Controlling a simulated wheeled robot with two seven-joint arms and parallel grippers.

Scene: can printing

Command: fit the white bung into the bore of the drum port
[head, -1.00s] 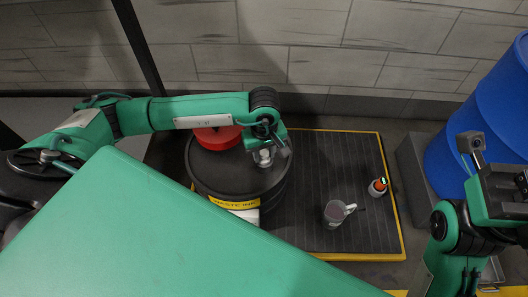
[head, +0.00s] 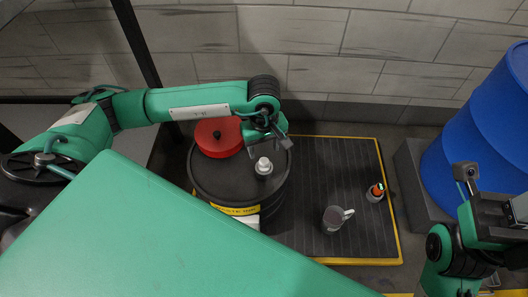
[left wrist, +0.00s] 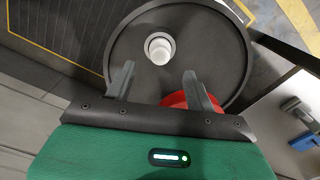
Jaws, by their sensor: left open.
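The white bung (head: 264,163) stands upright at the grey ring of the drum port (head: 264,171) on top of the black drum (head: 215,180). In the left wrist view the white bung (left wrist: 160,52) sits inside the port ring (left wrist: 151,39); how deep it is in the bore I cannot tell. My left gripper (head: 268,137) is open and empty, just behind and above the bung, apart from it. In the left wrist view its two fingers (left wrist: 158,76) are spread, with nothing between them. My right wrist (head: 490,215) is at the right edge; its fingers do not show clearly.
A red round lid-like part (head: 219,136) is on the drum beside my left gripper. A mug (head: 333,219) and a small orange-topped bottle (head: 375,193) stand on the yellow-edged dark mat (head: 320,165). A blue drum (head: 485,125) stands at right.

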